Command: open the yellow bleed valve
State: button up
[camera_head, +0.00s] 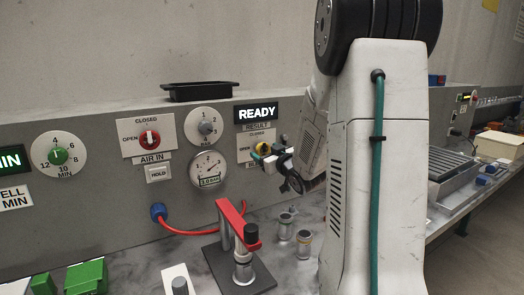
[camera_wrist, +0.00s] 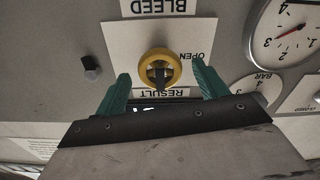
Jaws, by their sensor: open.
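The yellow bleed valve (camera_wrist: 171,57) is a round knob with a dark bar, on a white plate in the wrist view, which shows the labels upside down. The bar runs from the knob's middle toward the RESULT label; the OPEN label is to the right. In the head view a little of the valve (camera_head: 261,148) shows behind my gripper (camera_head: 270,160). My gripper is open, with its green fingers (camera_wrist: 160,72) on either side of the knob and a gap on each side. I cannot tell how far the fingertips are from the panel.
A READY display (camera_head: 256,113) is above the valve. A red clamp fixture (camera_head: 238,222) and small metal cylinders (camera_head: 285,224) stand on the bench below. A black stub (camera_wrist: 91,68) sits beside the plate.

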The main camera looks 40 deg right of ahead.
aim_at(264, 150)
jog(key=shift+x, duration=1.55)
jog(key=c, duration=1)
